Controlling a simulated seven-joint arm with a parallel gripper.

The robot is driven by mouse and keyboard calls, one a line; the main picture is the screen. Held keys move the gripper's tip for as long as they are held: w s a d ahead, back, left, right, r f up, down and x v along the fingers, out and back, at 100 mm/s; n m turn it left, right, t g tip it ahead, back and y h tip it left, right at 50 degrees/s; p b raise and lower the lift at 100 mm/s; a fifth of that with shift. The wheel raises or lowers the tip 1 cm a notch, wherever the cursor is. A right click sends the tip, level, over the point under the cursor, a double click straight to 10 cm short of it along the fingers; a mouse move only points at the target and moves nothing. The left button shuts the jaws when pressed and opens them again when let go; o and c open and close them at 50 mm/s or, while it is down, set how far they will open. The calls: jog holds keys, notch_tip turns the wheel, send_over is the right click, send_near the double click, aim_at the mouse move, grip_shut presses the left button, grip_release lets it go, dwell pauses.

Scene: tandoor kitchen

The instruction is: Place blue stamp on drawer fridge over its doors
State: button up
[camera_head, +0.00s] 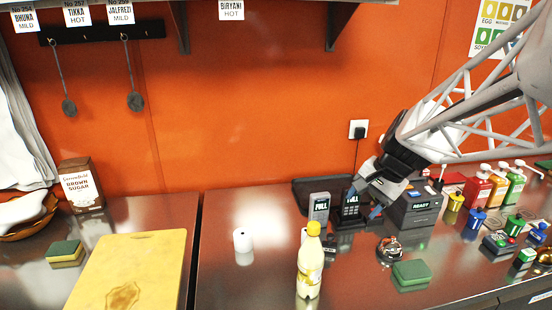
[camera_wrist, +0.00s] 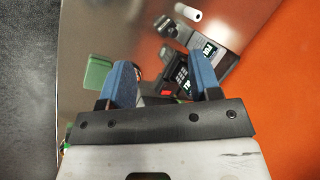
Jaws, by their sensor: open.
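Several small knobbed items in mixed colours, which look like stamps, stand at the right of the counter in the head view. One is blue (camera_head: 474,221), between a yellow one (camera_head: 453,207) and a green one (camera_head: 514,223); another blue one (camera_head: 538,232) is farther right. I cannot tell which is the task's stamp. My gripper (camera_head: 363,203) is left of them, low over a black keypad device (camera_head: 351,209). In the wrist view my gripper (camera_wrist: 159,60) is open, its blue fingers either side of the keypad device (camera_wrist: 177,78). I cannot make out fridge doors.
A yellow-capped bottle (camera_head: 310,264), a bell (camera_head: 390,250) and a green sponge (camera_head: 411,273) stand near the front. A dark READY machine (camera_head: 413,209) is just right of my gripper. Sauce pump bottles (camera_head: 476,189) stand at the back right.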

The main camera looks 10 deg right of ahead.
jog(key=w+d+f+m+t+y, duration=0.1)
jog(key=w+d+m, duration=0.35)
jog(key=d, duration=0.45)
jog(key=w+d+f+m+t+y, duration=0.1)
jog(key=w+d+m+t, duration=0.3)
jog(key=d, duration=0.6)
jog(key=m+t+h, duration=0.5)
jog(key=m+t, duration=0.1)
jog(key=m, duration=1)
send_over(543, 234)
jog(key=s+a, duration=0.1)
jog(key=a, duration=0.2)
notch_tip(543, 234, down, 16)
jog(key=shift+m+h, duration=0.3)
jog(key=shift+m, duration=0.45)
jog(key=s+d+f, duration=0.2)
jog(key=s+f, duration=0.1)
jog(key=s+d+f, duration=0.1)
jog(key=s+f, duration=0.1)
jog(key=shift+f, duration=0.1)
jog(key=shift+x, duration=1.25)
